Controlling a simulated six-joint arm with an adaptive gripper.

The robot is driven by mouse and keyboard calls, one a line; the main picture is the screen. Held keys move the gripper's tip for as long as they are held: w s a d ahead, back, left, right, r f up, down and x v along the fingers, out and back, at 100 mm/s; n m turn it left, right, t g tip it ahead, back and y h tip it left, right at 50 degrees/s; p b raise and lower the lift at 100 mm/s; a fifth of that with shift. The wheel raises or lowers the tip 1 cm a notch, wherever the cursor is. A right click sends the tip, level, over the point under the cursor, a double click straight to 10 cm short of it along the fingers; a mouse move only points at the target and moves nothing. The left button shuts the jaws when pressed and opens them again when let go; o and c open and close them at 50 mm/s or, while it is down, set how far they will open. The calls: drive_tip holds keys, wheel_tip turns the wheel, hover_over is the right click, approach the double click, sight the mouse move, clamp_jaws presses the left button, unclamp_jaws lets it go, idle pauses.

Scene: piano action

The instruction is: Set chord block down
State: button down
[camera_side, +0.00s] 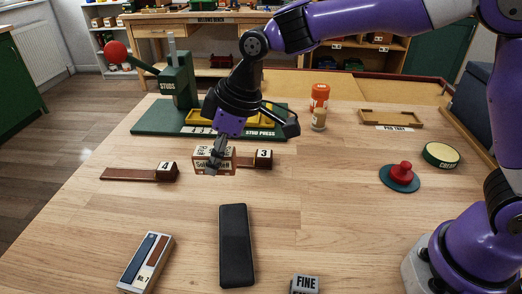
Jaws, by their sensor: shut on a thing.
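The chord block (229,161) is a small tan and orange-brown box with dark printed lettering, in the middle of the side view. My gripper (214,168) points down at it with its fingers shut on the block. The fingers cover part of its front face. The block is close to the brown strip with the white 3 tag (264,154) and hides part of that strip. I cannot tell whether the block touches the strip or the table.
A brown strip tagged 4 (165,171) lies to the left. Behind stands the green stud press (150,122). A black slab (236,243), a labelled block (146,262) and a grey FINE block (305,285) lie in front. A red button (401,173) is at right.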

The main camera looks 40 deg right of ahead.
drive_tip(key=a, duration=0.6)
drive_tip(key=w+d+f, duration=0.2)
drive_tip(key=w, duration=0.1)
drive_tip(key=w+d+f, duration=0.2)
drive_tip(key=w, duration=0.1)
drive_tip(key=w+d+f, duration=0.2)
drive_tip(key=w+f, duration=0.1)
drive_tip(key=shift+d, duration=0.1)
drive_tip(key=shift+f, duration=2.05)
drive_tip(key=shift+f, duration=0.1)
drive_tip(key=c, duration=0.5)
unclamp_jaws()
drive_tip(key=shift+c, duration=0.2)
